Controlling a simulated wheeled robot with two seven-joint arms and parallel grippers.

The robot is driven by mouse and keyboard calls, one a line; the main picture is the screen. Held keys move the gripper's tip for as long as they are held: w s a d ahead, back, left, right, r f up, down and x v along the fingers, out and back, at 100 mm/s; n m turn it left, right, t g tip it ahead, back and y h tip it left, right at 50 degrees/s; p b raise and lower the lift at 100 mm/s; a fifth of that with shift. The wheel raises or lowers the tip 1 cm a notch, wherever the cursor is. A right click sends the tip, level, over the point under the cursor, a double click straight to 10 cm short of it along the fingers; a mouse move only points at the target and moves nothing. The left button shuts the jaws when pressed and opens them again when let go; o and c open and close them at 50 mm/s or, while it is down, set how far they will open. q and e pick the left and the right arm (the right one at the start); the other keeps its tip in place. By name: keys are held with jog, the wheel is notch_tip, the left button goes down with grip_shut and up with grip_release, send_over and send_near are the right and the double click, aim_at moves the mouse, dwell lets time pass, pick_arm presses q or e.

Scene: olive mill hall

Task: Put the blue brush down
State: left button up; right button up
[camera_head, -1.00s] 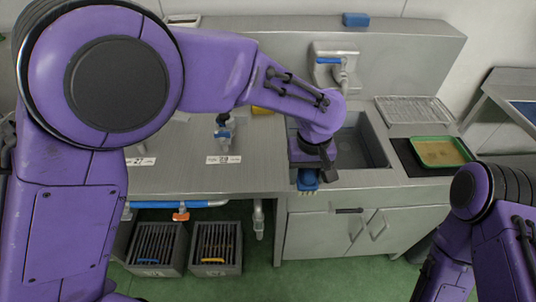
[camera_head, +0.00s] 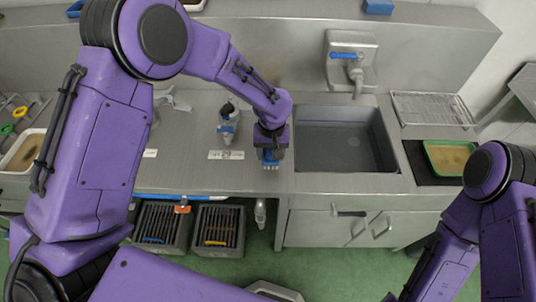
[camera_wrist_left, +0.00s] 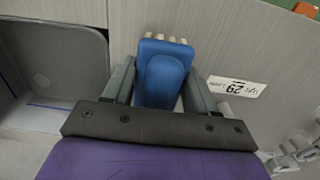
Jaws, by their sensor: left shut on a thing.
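My left gripper (camera_head: 270,150) is shut on the blue brush (camera_head: 268,161), just left of the sink at the front part of the steel counter (camera_head: 190,178). In the left wrist view the blue brush (camera_wrist_left: 163,76) sits between the two grey fingers of the gripper (camera_wrist_left: 160,88), its pale bristles showing at the far end. I cannot tell whether the brush touches the counter. My right arm is at the lower right of the head view, and its gripper does not show.
The grey sink (camera_head: 380,115) lies right of the brush. A white label (camera_head: 226,155) reading 29 lies to its left, with a blue and dark fixture (camera_head: 228,125) behind it. A green tray (camera_head: 450,157) is at the right. Dark crates (camera_head: 218,228) stand below the counter.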

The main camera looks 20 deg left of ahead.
pick_arm(q)
jog(key=f+p, duration=0.1)
jog(key=f, duration=0.1)
jog(key=a+f+p, duration=0.1)
jog(key=f, duration=0.1)
jog(key=shift+w+f, duration=0.1)
jog(key=shift+f, duration=0.1)
jog(key=shift+f, duration=0.15)
jog(key=o, duration=1.2)
jog(key=shift+r, duration=0.5)
notch_tip(320, 180, up, 12)
jog(key=b, duration=0.3)
jog(key=shift+f, duration=0.25)
jog(key=shift+f, duration=0.1)
